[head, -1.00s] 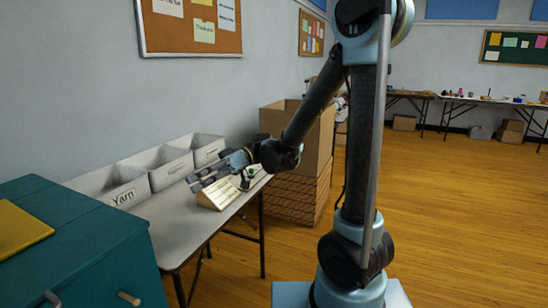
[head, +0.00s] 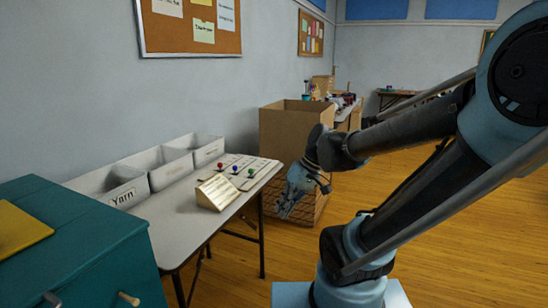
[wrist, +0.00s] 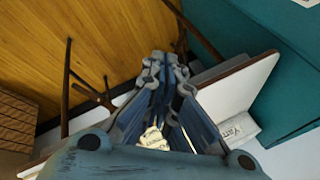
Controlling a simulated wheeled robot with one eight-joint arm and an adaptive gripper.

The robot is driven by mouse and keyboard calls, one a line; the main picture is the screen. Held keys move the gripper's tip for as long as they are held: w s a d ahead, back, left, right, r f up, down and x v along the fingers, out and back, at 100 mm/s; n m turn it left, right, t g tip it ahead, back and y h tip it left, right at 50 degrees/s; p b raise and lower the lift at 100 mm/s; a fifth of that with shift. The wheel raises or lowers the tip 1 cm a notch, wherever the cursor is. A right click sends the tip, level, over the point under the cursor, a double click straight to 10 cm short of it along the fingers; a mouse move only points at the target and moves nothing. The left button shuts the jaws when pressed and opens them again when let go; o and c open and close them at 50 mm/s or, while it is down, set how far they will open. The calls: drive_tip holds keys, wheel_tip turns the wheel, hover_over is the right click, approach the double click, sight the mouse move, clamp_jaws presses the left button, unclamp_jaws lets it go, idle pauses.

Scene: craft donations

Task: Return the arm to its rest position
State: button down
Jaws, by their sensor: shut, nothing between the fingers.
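My gripper (head: 284,208) hangs in the air to the right of the table's right end in the head view, pointing down, apart from the table. Its fingers are closed together with nothing between them. In the wrist view my gripper (wrist: 158,60) points out over the floor, with the table behind it. My arm reaches in from the right side of the head view, bent, with the elbow high at the right.
The table (head: 185,228) holds white bins (head: 165,165), one labelled Yarn, a wooden wedge (head: 217,192) and a board with coloured knobs (head: 240,170). A large cardboard box (head: 285,135) stands behind my gripper. A teal cabinet (head: 100,260) is at left. Floor at right is open.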

drive_tip(key=s+d+f+m+t+h, duration=0.1)
drive_tip(key=d+f+m+h, duration=0.1)
drive_tip(key=d, duration=0.6)
drive_tip(key=s+d+f+m+t+h, duration=0.1)
drive_tip(key=s+d+f+m+h, duration=0.1)
drive_tip(key=d, duration=0.6)
drive_tip(key=shift+f+m+h, duration=0.25)
drive_tip(key=shift+m+h, duration=0.55)
drive_tip(key=shift+m, duration=0.4)
drive_tip(key=shift+w+f, duration=0.2)
drive_tip(key=shift+w, duration=0.3)
